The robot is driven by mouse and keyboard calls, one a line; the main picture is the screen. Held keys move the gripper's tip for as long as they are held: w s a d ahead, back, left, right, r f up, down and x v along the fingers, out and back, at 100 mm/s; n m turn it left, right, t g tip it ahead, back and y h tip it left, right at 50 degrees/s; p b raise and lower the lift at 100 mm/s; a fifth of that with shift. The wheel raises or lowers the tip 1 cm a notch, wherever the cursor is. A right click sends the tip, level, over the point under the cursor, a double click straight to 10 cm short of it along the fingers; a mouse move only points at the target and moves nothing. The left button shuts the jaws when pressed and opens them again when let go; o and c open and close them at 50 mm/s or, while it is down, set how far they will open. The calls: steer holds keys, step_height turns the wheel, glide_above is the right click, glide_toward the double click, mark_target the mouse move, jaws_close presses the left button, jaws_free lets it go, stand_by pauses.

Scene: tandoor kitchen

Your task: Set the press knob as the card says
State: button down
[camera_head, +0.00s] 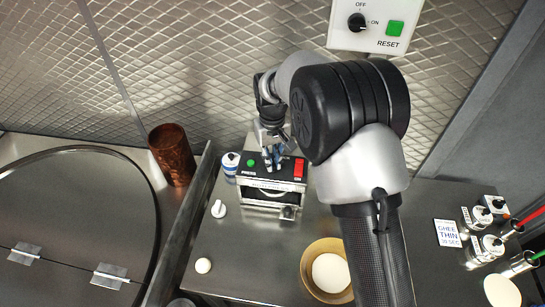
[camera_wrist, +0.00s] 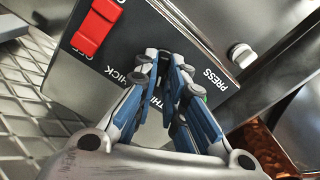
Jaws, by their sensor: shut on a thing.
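The press (camera_head: 268,190) is a steel box with a black top panel (camera_wrist: 130,35) on the counter. The panel carries a red rocker switch (camera_head: 299,168), also large in the wrist view (camera_wrist: 96,27), and a green button (camera_head: 251,163). The word PRESS and parts of THICK and THIN show around my gripper (camera_wrist: 168,68). My gripper, in the head view too (camera_head: 272,160), points down at the panel's middle, its fingers closed on the press knob, which they hide. Its pointer cannot be seen. The white card (camera_head: 447,233) at right reads GHEE, THIN and a time in seconds.
A blue-and-white can (camera_head: 230,162) stands close left of the press. A copper cup (camera_head: 172,155) is further left, beyond a raised metal edge. A bowl with dough (camera_head: 322,284) sits in front. Several labelled containers (camera_head: 485,215) stand at right. A wall panel (camera_head: 377,24) has another knob.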

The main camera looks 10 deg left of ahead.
steer(key=shift+n, duration=0.4)
steer(key=c, duration=1.7)
jaws_free()
steer(key=shift+o, duration=0.2)
step_height(320, 180, up, 12)
